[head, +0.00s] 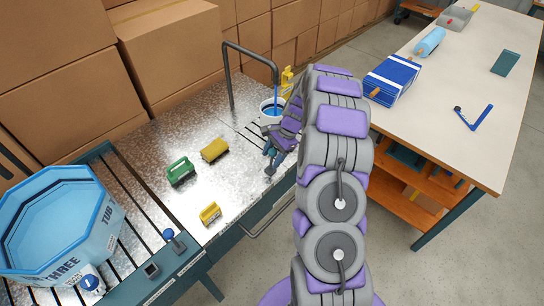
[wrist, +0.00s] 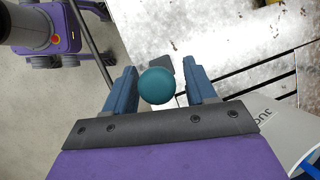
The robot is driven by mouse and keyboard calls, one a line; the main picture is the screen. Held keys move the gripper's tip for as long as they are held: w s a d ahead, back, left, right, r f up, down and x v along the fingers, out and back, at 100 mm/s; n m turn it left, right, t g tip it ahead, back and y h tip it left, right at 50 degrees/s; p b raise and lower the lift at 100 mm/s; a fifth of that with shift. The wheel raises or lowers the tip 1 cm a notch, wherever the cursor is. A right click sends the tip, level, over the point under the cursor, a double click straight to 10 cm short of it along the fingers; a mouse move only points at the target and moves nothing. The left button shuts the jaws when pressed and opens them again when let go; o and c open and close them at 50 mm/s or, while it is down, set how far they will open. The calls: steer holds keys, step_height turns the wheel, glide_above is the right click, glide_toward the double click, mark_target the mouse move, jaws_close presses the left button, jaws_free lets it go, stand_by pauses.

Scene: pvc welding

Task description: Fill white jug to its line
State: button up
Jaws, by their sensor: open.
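The white jug (head: 268,117) stands under the tall grey spout (head: 228,75) at the back of the metal bench. A blue stream (head: 276,94) runs from the spout's end into the jug, and blue shows inside its mouth. Its line cannot be made out. Part of the jug, with dark lettering, shows at the lower right of the wrist view (wrist: 275,118). My gripper (wrist: 159,67) is open, with one finger on each side of a round teal knob (wrist: 157,86). Whether the fingers touch it cannot be told. In the head view my gripper (head: 270,160) is at the bench's front right.
Green (head: 181,170) and yellow blocks (head: 214,149) lie on the bench left of my gripper. A blue tub (head: 60,225) stands on rollers at left. A yellow bottle (head: 287,76) is behind the jug. Boxes (head: 170,45) line the back; a white-topped table (head: 480,110) is at right.

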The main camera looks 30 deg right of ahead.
steer(key=p+v, duration=0.3)
steer(key=v, duration=1.3)
steer(key=shift+r, duration=0.25)
steer(key=shift+d, duration=0.1)
stand_by(1.5)
